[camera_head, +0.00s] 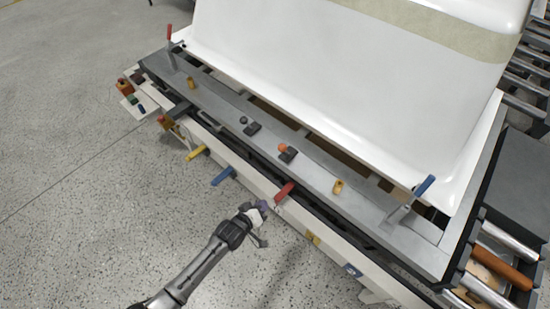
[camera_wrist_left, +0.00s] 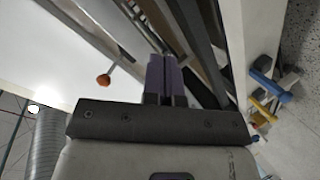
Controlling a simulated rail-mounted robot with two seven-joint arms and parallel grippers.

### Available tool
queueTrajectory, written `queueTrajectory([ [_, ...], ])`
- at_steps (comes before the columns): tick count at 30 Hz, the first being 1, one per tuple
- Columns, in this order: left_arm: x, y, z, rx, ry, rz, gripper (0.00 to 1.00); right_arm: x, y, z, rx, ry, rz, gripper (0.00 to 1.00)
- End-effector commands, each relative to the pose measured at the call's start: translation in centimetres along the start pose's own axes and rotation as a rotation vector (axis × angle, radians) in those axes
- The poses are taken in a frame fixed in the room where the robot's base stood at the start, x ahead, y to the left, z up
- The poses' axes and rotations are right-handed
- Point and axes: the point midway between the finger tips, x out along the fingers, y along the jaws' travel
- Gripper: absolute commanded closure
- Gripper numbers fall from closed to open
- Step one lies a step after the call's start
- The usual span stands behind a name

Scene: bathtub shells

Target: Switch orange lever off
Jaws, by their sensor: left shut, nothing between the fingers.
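The orange lever (camera_head: 283,149) is a small orange ball knob on a dark base, set on the grey rail of the workstation, near the middle of the head view. In the left wrist view its orange ball (camera_wrist_left: 103,81) sits on a thin stem, left of my fingers. My left gripper (camera_head: 264,205) is shut and empty, in front of the station's front edge and near the red handle (camera_head: 284,190). It is apart from the orange lever. Its purple fingers show pressed together in the left wrist view (camera_wrist_left: 164,78). My right gripper is in neither view.
A black-knobbed lever (camera_head: 244,120) stands left of the orange one. Blue (camera_head: 222,175) and yellow (camera_head: 197,152) handles stick out from the front. A large white tub shell (camera_head: 330,70) rises behind the rail. The speckled floor (camera_head: 90,210) at front left is clear.

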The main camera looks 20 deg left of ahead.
Motion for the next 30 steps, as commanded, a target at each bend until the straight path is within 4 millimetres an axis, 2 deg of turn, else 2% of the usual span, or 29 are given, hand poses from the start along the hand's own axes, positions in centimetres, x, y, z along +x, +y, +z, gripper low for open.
queueTrajectory([
  [5, -0.2, 0.3, -1.9, -0.279, 0.176, 0.164, 1.0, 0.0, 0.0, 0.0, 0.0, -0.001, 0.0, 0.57],
  [9, -1.3, 1.9, -4.2, -0.468, 0.288, 0.331, 1.0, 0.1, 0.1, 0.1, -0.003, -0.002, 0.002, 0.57],
  [15, -2.8, 3.5, -6.3, -0.675, 0.359, 0.523, 1.0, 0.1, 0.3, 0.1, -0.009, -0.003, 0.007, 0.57],
  [21, -3.1, 3.7, -6.6, -0.775, 0.345, 0.567, 1.0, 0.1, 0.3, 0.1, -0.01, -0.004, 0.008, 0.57],
  [30, -3.0, 3.7, -6.6, -0.796, 0.338, 0.57, 1.0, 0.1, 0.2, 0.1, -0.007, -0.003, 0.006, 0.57],
])
